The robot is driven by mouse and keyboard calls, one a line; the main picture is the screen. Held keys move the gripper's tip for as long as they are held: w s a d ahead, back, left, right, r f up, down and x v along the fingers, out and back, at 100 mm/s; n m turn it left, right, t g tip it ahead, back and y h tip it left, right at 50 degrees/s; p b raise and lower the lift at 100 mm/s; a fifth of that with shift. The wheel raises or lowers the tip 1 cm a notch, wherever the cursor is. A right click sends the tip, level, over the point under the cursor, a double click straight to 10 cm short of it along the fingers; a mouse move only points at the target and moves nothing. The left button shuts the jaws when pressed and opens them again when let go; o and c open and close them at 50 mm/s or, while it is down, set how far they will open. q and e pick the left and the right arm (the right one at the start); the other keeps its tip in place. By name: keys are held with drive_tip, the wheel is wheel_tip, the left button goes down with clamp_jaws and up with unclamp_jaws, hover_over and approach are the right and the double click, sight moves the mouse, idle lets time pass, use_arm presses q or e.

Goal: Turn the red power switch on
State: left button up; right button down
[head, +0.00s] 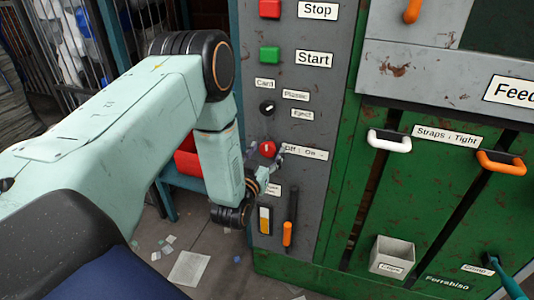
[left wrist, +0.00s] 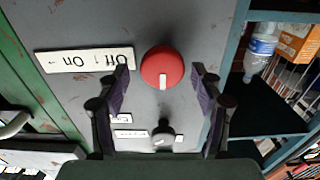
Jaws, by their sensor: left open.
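The red power switch (head: 267,148) is a round red knob with a white pointer mark on the grey panel. In the head view the mark points up, matching the arrow beside "Off" on its label (head: 304,152). In the left wrist view, the picture is upside down; the knob (left wrist: 161,62) shows with its mark pointing down. My left gripper (head: 266,156) is at the panel by the knob, open. Its fingers (left wrist: 161,72) stand on either side of the knob, with a gap on both sides. My right gripper is not in view.
A black knob (head: 267,108) sits just above the red one. A red Stop button (head: 270,8) and green Start button (head: 270,55) are higher up. An orange-handled lever (head: 288,233) hangs below. A green machine with handles (head: 389,141) stands to the right.

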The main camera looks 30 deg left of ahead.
use_arm(q)
drive_tip(key=shift+w+a+f, duration=0.1)
drive_tip(key=shift+w+a, duration=0.05)
drive_tip(key=shift+a, duration=0.2)
drive_tip(key=shift+d, duration=0.25)
drive_tip(key=c, duration=0.3)
drive_tip(key=shift+a, duration=0.15)
drive_tip(key=c, duration=0.8)
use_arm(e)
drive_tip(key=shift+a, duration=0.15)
